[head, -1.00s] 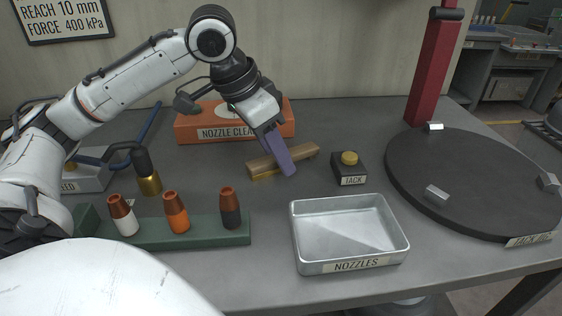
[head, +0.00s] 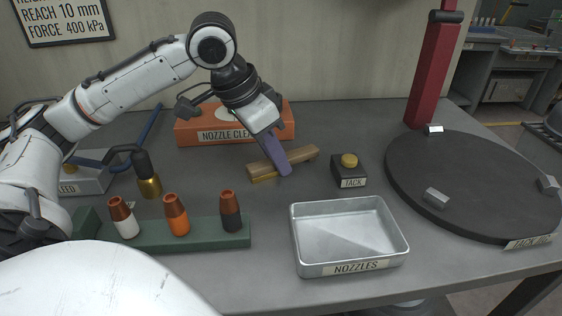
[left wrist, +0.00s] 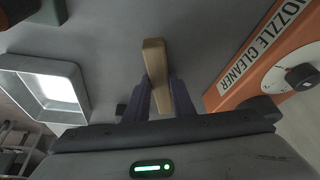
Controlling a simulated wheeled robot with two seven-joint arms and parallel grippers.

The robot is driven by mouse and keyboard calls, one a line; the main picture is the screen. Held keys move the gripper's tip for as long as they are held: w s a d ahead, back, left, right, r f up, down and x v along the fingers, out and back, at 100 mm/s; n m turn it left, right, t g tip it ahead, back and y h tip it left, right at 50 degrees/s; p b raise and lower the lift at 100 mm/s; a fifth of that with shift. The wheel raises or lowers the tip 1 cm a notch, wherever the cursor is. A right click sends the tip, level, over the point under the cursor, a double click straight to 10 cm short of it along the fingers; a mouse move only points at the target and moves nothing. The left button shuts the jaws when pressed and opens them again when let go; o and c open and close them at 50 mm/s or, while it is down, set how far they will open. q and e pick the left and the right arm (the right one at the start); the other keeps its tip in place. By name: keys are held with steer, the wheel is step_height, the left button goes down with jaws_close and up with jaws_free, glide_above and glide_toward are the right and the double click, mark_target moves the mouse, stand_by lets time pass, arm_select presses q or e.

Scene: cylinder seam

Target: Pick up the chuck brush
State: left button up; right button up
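The chuck brush (head: 300,157) is a wooden bar with a paler lower part. It lies on the grey bench in front of the orange nozzle cleaner box. My left gripper (head: 278,170) reaches down over the middle of the brush with its purple fingers. In the left wrist view the brush (left wrist: 154,60) runs between the two fingers (left wrist: 160,88), one on each side, with its far end past the tips. The fingers are apart; firm contact on both sides does not show. My right gripper is not in view.
The nozzle cleaner box (head: 215,128) stands just behind. A green rack (head: 160,236) with several nozzles is at front left. The metal nozzles tray (head: 350,267), the black tack box (head: 348,170) and a dark round plate (head: 470,180) are to the right.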

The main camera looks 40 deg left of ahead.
arm_select(q)
jaws_close()
steer(key=shift+r, duration=0.1)
step_height(320, 180, up, 10)
steer(key=p, duration=0.4)
steer(key=shift+r, duration=0.15)
